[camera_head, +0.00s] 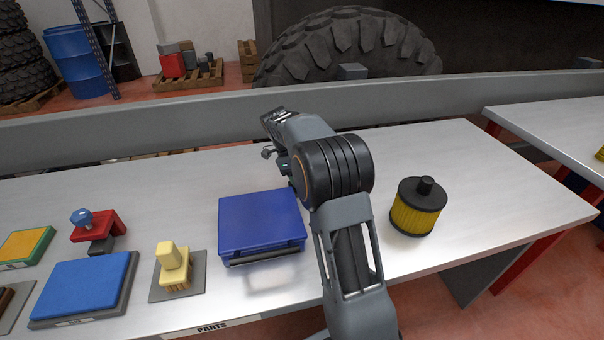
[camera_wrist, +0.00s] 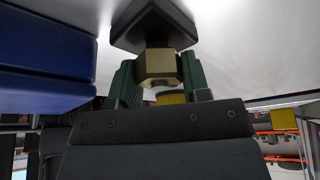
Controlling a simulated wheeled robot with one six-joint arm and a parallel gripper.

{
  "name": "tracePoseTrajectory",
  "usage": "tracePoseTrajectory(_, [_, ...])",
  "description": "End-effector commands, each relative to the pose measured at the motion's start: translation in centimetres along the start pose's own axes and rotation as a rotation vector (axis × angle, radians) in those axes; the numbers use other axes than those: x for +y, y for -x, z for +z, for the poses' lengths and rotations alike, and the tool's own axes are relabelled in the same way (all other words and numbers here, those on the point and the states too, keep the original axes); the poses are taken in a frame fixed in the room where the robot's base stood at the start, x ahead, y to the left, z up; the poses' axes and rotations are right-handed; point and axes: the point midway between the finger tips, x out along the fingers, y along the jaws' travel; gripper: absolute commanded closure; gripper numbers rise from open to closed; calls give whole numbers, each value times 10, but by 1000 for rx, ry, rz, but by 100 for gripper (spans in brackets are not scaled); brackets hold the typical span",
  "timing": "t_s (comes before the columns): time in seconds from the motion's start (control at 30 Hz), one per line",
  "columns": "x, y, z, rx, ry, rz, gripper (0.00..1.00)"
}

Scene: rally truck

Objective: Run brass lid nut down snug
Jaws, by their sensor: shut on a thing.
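A brass nut (camera_wrist: 157,66) with flat faces sits between the two green fingers of my gripper (camera_wrist: 158,78) in the wrist view. The fingers are shut on it from both sides. A dark, square-cornered piece (camera_wrist: 152,24) is right against the nut on its far side; I cannot tell from this view how tight the nut sits. In the head view my own arm hides the nut, the dark piece and most of the gripper.
A blue case (camera_head: 262,222) lies left of my arm, and close by in the wrist view (camera_wrist: 45,60). A yellow filter with black lid (camera_head: 414,218) stands to the right. Blue, red and yellow parts (camera_head: 85,285) crowd the left bench. The bench right of the filter is clear.

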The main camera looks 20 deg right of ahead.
Motion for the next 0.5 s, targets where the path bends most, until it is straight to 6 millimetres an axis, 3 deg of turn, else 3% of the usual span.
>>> tracePoseTrajectory(0.5, [-2,5,-2,-6,-177,63,81])
